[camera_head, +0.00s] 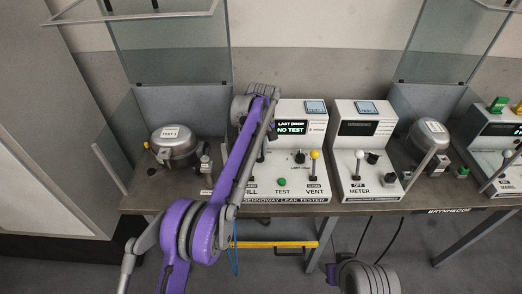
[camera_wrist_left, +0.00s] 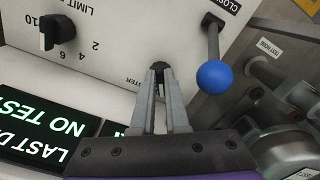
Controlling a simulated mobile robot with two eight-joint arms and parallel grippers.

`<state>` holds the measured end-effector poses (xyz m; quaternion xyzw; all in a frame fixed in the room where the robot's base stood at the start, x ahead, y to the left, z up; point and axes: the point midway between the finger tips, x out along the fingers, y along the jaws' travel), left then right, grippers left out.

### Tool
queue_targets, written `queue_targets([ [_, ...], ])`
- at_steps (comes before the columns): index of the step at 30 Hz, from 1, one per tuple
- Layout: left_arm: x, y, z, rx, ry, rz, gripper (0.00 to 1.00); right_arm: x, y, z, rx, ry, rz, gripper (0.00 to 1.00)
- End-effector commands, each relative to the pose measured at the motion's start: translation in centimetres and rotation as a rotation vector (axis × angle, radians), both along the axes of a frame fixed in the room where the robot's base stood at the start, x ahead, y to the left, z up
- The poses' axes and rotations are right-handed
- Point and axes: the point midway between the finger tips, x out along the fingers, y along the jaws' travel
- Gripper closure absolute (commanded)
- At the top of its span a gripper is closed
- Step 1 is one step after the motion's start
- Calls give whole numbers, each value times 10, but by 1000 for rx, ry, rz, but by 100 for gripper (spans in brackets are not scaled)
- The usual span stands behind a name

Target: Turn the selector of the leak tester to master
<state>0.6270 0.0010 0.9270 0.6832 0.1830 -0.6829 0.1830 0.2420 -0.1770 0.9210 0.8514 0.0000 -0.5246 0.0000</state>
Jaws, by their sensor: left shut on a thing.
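The leak tester (camera_head: 300,165) is a white console on the bench, with a green-lit display reading LAST DROP NO TEST. My left arm reaches across its left side and hides part of the panel. In the left wrist view, my left gripper (camera_wrist_left: 160,76) is shut on the small black selector (camera_wrist_left: 160,66) at the panel. A label ending in "TER" is partly visible beside the selector; the fingers cover the rest. Which way the selector points cannot be told. My right gripper is not in view.
A blue-ball lever (camera_wrist_left: 215,76) stands close to the gripper. The black limit knob (camera_wrist_left: 57,31) is on the same panel. A yellow-ball lever (camera_head: 315,155) is at the tester's right.

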Motion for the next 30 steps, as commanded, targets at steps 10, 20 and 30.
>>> queue_targets([
  [10,0,1,1,0,0,-58,100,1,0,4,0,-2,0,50],
  [20,-1,3,1,0,0,-298,100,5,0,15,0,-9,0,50],
  [30,-1,6,1,0,0,-620,100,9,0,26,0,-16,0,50],
])
